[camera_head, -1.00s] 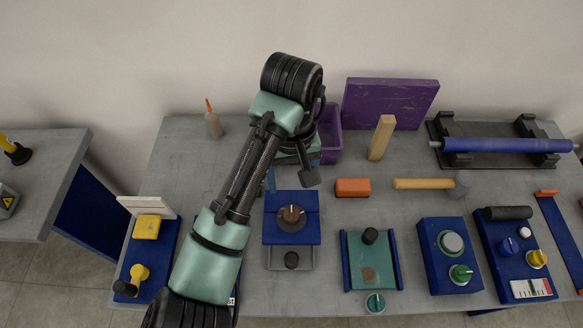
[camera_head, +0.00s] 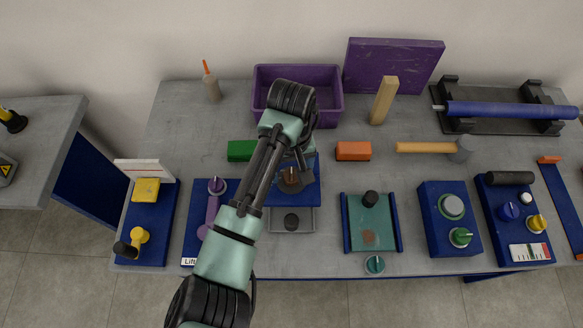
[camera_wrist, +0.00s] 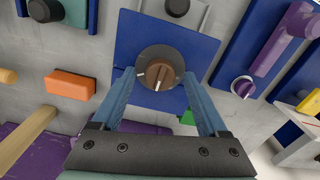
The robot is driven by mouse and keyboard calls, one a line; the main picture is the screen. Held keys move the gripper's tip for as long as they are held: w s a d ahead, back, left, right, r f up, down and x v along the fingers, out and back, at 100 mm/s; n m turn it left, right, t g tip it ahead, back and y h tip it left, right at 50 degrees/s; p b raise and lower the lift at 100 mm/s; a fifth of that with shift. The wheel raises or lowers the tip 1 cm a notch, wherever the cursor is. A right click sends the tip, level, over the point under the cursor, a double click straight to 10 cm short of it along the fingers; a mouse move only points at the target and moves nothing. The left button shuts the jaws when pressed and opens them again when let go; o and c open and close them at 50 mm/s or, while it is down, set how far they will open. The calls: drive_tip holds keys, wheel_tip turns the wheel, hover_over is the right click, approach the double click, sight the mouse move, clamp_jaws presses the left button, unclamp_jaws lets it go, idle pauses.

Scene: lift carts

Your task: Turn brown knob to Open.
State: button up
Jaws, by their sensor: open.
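The brown knob (camera_wrist: 160,73) sits on a dark round dial in the middle of a blue panel (camera_wrist: 195,44) in the wrist view. White marks show on the dial, but I cannot read any label. In the head view the knob (camera_head: 291,177) is partly hidden by my arm. My gripper (camera_wrist: 158,77) is open, its two blue fingers on either side of the dial. Nothing is held. I cannot tell whether the fingertips touch the dial.
A grey tray with a black knob (camera_head: 291,221) adjoins the panel's near side. A purple lever (camera_head: 212,209) stands to the left. A green block (camera_head: 241,151) and orange block (camera_head: 353,151) lie behind on either side. A purple bin (camera_head: 325,80) stands at the back.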

clamp_jaws()
idle(0.4)
drive_tip(key=shift+m, duration=0.3)
drive_tip(key=shift+m+p, duration=0.7)
drive_tip(key=shift+m, duration=0.3)
drive_tip(key=m+p, duration=0.1)
drive_tip(key=m, duration=0.2)
drive_tip(key=m+p, duration=0.2)
drive_tip(key=m, duration=0.4)
drive_tip(key=shift+m, duration=0.3)
